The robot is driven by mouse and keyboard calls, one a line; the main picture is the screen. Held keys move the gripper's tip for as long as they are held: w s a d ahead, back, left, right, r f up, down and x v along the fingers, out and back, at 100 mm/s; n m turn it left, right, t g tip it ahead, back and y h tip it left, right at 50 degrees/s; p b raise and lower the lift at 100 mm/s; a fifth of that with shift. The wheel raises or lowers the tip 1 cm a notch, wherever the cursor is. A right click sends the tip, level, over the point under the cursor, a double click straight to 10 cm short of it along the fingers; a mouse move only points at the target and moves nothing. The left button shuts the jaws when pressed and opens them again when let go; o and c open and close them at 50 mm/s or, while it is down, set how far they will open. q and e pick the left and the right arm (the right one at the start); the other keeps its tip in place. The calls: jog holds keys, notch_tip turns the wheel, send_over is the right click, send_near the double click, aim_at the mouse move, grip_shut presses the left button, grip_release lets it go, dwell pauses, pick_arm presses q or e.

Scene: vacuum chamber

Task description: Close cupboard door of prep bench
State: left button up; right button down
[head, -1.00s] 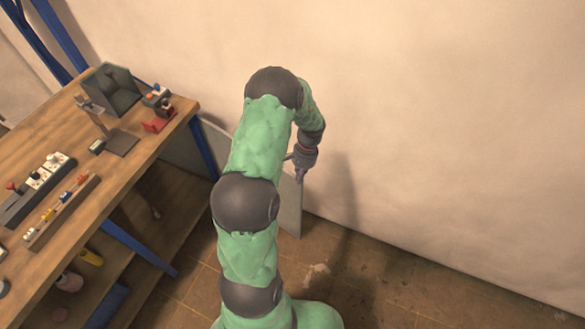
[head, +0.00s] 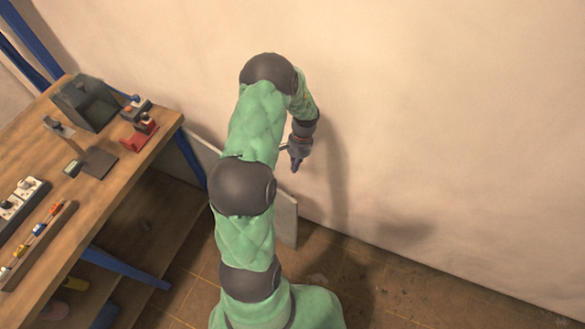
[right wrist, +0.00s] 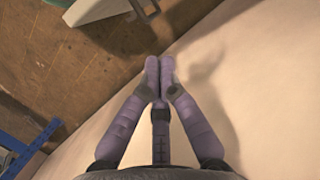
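The prep bench (head: 112,178) stands at the left, with a wooden top and an open space below. A pale grey panel, which looks like its cupboard door (head: 287,222), stands out from the bench's right end toward the wall, standing open. My arm hides its middle. In the right wrist view a pale panel edge (right wrist: 98,10) shows at the top. My right gripper (head: 295,166) points down near the door's outer end, on the wall side; I cannot tell whether it touches. In the right wrist view its purple fingertips (right wrist: 159,66) are together with nothing seen between them. My left gripper is out of view.
A plain beige wall (head: 440,130) runs behind the door, close to my right gripper. The brown tiled floor (head: 375,290) is clear at the lower right. A dark box (head: 88,103), a red tool (head: 138,137) and small parts lie on the bench top.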

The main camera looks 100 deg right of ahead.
jog(key=w+a+f+b, duration=0.2)
jog(key=w+a+f, duration=0.2)
jog(key=f, duration=0.4)
jog(key=shift+a, duration=0.15)
